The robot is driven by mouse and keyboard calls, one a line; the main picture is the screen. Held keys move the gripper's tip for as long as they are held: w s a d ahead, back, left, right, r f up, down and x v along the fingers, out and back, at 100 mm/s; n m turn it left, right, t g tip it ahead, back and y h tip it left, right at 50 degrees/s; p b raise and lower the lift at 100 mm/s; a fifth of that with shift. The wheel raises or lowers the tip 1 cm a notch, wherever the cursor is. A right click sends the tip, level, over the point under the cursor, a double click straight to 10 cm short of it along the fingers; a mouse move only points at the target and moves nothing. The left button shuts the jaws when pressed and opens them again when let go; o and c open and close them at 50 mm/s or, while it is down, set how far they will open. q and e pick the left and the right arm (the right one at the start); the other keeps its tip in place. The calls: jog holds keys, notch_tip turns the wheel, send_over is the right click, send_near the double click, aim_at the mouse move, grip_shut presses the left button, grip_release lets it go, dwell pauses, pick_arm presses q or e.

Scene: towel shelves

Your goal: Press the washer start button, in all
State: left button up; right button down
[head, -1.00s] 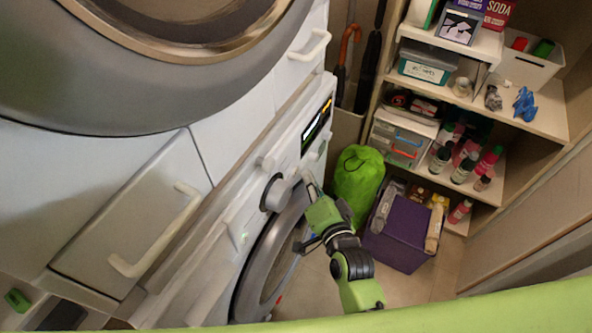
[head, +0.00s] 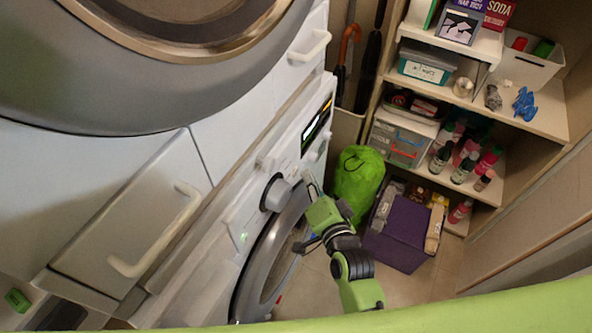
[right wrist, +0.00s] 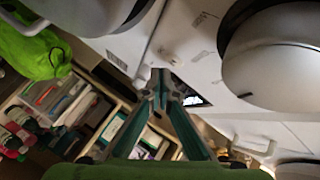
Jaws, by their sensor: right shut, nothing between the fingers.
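The white washer's control panel (head: 265,200) slopes across the middle of the head view, with a round grey dial (head: 275,194) and a lit dark display (head: 318,126). My right gripper (head: 309,180) is shut and empty, its fingertips close to the panel, right of the dial and below the display. In the right wrist view its fingers (right wrist: 160,82) meet near a small pale round part on the white front. I cannot tell whether they touch it or whether it is the start button. My left gripper is not in view.
Another machine's large round door (head: 150,110) is at the upper left. A green bag (head: 358,180) and a purple box (head: 402,235) stand on the floor right of my right arm. Shelves (head: 545,115) with bottles and boxes line the right side. Some floor is clear near the arm.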

jog(key=shift+a, duration=0.1)
jog(key=shift+w+a+r+p, duration=0.1)
jog(key=shift+w+a+p, duration=0.15)
jog(key=shift+p, duration=0.1)
jog(key=shift+w+a+r, duration=0.1)
jog(key=shift+w, duration=0.1)
jog(key=shift+w+a, duration=0.25)
jog(key=shift+a, duration=0.05)
dwell(0.8)
dwell(0.4)
jog(key=shift+s+d+r+p, duration=0.25)
jog(key=shift+d+r+p, duration=0.25)
jog(key=shift+p, duration=0.5)
jog(key=shift+s+a+f, duration=0.1)
